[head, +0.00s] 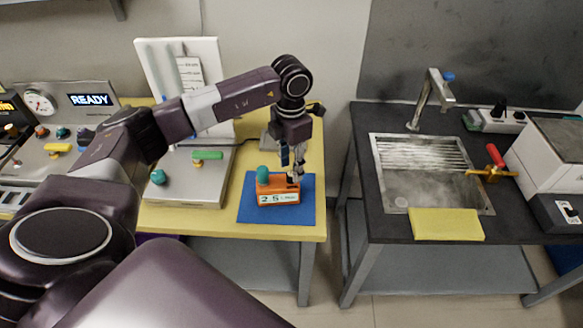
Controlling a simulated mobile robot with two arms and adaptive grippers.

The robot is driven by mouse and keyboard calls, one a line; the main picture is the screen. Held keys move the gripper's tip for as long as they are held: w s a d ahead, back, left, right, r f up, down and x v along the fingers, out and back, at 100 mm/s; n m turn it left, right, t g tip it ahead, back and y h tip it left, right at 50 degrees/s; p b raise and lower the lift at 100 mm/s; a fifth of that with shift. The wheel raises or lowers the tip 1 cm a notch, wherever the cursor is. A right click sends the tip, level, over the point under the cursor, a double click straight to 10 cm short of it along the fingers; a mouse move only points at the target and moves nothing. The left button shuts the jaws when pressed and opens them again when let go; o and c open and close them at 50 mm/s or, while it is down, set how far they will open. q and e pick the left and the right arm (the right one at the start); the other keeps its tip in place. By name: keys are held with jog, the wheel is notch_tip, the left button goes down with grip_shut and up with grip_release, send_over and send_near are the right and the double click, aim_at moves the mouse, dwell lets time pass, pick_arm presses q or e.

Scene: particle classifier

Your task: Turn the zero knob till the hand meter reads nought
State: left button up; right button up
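The hand meter (276,191) is an orange box with a pale display on its front that seems to read 2.5; the small text is hard to read. It stands on a blue mat (249,211). A teal knob (263,173) rises from the left of its top. My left gripper (294,170) points down at the right part of the meter's top, right of the teal knob. Its fingertips hide what lies there, so I cannot tell whether they touch or hold a knob. My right gripper is out of view.
The blue mat lies on a yellow table (312,231) near its right edge. A sloped grey panel (190,188) with teal and green controls stands left of the meter. A gap separates this table from the dark sink bench (366,226) at right.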

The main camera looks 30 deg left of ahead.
pick_arm(q)
jog(key=shift+f, duration=1.1)
jog(key=shift+c, duration=0.3)
grip_shut()
